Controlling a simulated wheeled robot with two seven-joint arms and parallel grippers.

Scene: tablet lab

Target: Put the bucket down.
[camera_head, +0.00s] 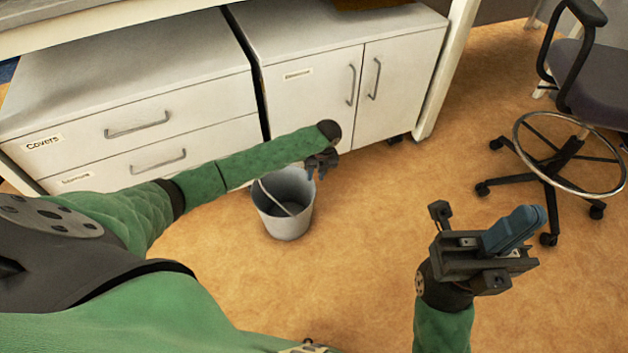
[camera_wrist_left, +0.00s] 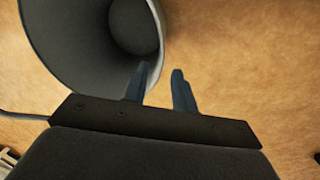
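The grey bucket (camera_head: 287,226) is upright, low in front of the white cabinets, and appears to stand on the floor. Its thin handle lies across its mouth. My left gripper (camera_head: 317,173) is at the bucket's right rim. In the left wrist view the bucket (camera_wrist_left: 92,45) fills the upper left. There the left gripper's blue fingers (camera_wrist_left: 160,88) are apart, with one overlapping the rim and the other outside it. A gap shows between the outer finger and the rim. My right gripper (camera_head: 515,230) is at the lower right, its blue fingers together and empty, far from the bucket.
White drawer cabinets (camera_head: 130,85) and a two-door cabinet (camera_head: 345,85) stand behind the bucket. A wheeled lab chair (camera_head: 570,130) with a foot ring stands at the right. The orange-brown floor (camera_head: 370,240) is clear between the bucket and my right gripper.

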